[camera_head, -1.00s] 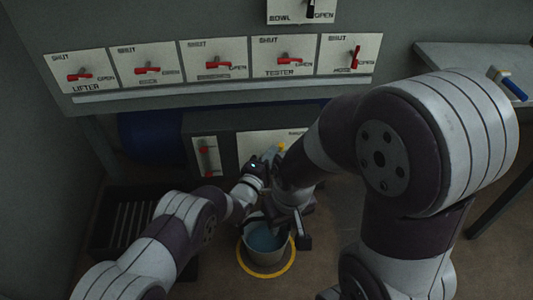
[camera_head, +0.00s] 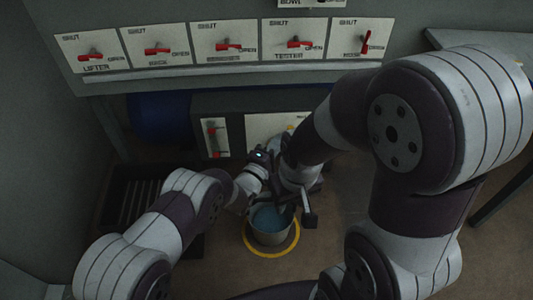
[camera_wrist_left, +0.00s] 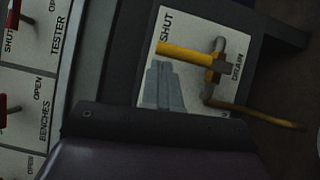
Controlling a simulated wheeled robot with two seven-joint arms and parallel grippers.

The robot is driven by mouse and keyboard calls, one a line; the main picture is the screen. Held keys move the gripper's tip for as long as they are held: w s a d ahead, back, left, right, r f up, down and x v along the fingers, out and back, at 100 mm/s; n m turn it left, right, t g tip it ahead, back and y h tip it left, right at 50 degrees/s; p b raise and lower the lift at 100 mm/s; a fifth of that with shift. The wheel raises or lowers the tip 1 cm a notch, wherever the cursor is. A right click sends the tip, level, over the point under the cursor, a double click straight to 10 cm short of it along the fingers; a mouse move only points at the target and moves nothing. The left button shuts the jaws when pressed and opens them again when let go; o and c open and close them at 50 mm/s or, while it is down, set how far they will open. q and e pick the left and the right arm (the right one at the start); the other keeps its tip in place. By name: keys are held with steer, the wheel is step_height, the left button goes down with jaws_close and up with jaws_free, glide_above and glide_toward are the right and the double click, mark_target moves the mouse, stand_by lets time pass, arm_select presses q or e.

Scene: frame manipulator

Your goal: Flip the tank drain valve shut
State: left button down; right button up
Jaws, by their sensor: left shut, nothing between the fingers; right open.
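The drain valve panel (camera_wrist_left: 185,95) shows in the left wrist view, a pale plate lettered SHUT and DRAIN. A yellow lever (camera_wrist_left: 182,51) lies across it near the SHUT lettering, meeting a grey-brown fitting. In the head view the drain panel (camera_head: 262,127) is partly hidden behind my arms, with only a speck of yellow showing. My left gripper (camera_wrist_left: 165,84) is shut and empty, its grey fingers over the panel beside the lever; I cannot tell if they touch. My right gripper (camera_head: 299,203) is open over the bucket (camera_head: 270,235), its fingers hard to make out.
A row of red-handled switch panels (camera_head: 222,43) runs above. A smaller two-switch panel (camera_head: 215,138) sits left of the drain panel. The bucket holds blue liquid and stands in a yellow floor ring (camera_head: 257,251). A dark slatted crate (camera_head: 137,200) is at left. An orange-yellow rod (camera_wrist_left: 255,113) extends below the valve.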

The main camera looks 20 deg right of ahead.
arm_select(q)
steer(key=p+v, duration=0.3)
steer(key=v, duration=0.7)
